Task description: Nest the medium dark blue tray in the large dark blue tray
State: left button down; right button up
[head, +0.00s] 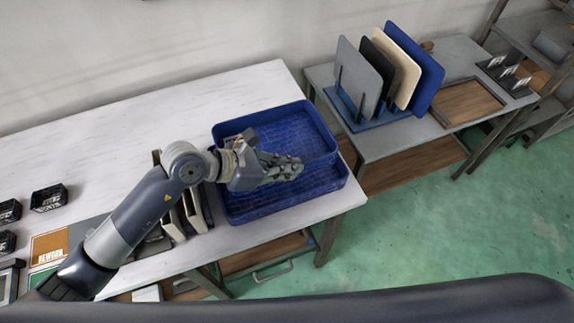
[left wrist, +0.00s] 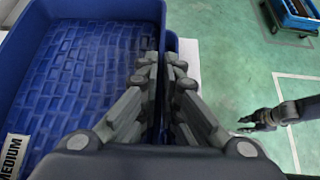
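The medium dark blue tray (head: 243,121), marked MEDIUM in the left wrist view (left wrist: 88,12), sits over the large dark blue tray (head: 287,207). It looks shifted toward the back, with the large tray's front part showing below it. Whether it rests inside or hovers above is unclear. My left gripper (head: 290,168) is at the medium tray's near right wall. In the left wrist view its fingers (left wrist: 164,85) close on either side of that wall. A strip of the large tray (left wrist: 173,42) shows just beyond. My right gripper (left wrist: 258,122) is away from the trays, over the floor; its opening is unclear.
The white table (head: 130,110) has free room behind and left of the trays. Upright panels (head: 191,210) stand close left of them. A grey table (head: 400,135) at right holds a rack of panels (head: 424,70). Small black bins (head: 48,198) are far left.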

aim_at(287, 195)
pick_arm(q)
jog(key=shift+f+b, duration=1)
jog(key=shift+f, duration=0.5)
jog(key=shift+f+b, duration=1.6)
jog(key=shift+f, duration=0.3)
jog(key=c, duration=1.7)
grip_release()
jog(key=shift+r+p, duration=3.1)
jog(key=shift+r, duration=0.9)
